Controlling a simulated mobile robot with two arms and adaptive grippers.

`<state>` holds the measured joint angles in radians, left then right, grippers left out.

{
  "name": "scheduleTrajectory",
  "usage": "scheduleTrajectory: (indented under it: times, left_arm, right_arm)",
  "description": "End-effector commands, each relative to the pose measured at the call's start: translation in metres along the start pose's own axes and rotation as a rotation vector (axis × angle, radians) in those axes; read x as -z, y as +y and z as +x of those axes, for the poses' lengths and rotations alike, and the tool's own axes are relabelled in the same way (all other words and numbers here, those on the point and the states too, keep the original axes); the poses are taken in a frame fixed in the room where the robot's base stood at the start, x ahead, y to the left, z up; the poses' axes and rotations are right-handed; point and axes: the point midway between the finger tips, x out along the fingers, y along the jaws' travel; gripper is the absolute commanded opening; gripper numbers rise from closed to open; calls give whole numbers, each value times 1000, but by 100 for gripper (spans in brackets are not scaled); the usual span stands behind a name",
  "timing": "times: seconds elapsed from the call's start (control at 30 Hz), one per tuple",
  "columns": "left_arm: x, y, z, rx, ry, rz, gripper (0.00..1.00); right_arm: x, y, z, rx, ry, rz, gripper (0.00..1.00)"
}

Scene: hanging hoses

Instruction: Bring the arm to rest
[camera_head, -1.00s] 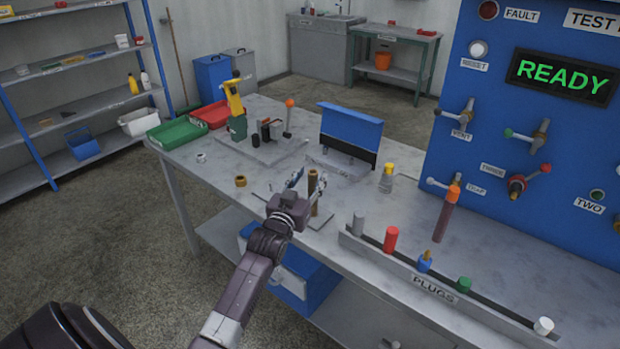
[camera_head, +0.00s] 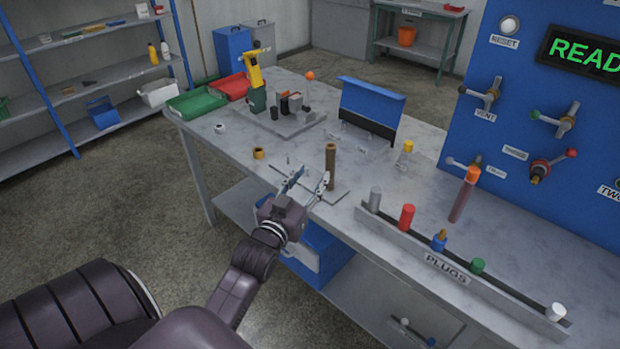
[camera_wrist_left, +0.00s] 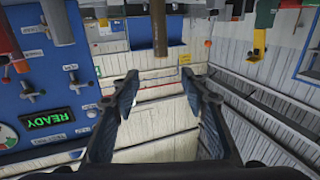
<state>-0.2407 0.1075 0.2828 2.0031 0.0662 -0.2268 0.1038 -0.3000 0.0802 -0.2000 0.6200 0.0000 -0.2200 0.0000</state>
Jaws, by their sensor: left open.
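My left gripper (camera_head: 306,181) is open and empty at the front edge of the bench. It also shows in the left wrist view (camera_wrist_left: 164,85), with nothing between its fingers. A brown upright cylinder (camera_head: 331,166) stands on the bench just beyond the fingertips. The cylinder also shows at the top of the left wrist view (camera_wrist_left: 160,32), apart from the fingers. My left arm reaches up from the bottom of the head view. My right gripper is not in view.
The plug rack (camera_head: 446,262) runs along the bench's front right. The blue test panel (camera_head: 520,110) rises behind it; its display (camera_head: 585,55) reads READY in the wrist view. A brass ring (camera_head: 258,153) lies left of the cylinder. Open floor (camera_head: 110,210) lies left of the bench.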

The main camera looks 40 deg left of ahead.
Motion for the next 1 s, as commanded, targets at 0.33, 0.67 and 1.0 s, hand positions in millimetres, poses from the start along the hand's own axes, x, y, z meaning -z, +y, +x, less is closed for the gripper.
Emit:
scheduleTrajectory:
  times: [0.33,0.67,1.0]
  left_arm:
    - [0,0,-3,0,1,0,41]
    - [-2,2,-4,-3,-10,2,41]
    - [-99,70,-79,-124,-472,85,41]
  right_arm:
    - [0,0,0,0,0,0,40]
    - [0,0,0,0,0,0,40]
    - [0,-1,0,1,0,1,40]
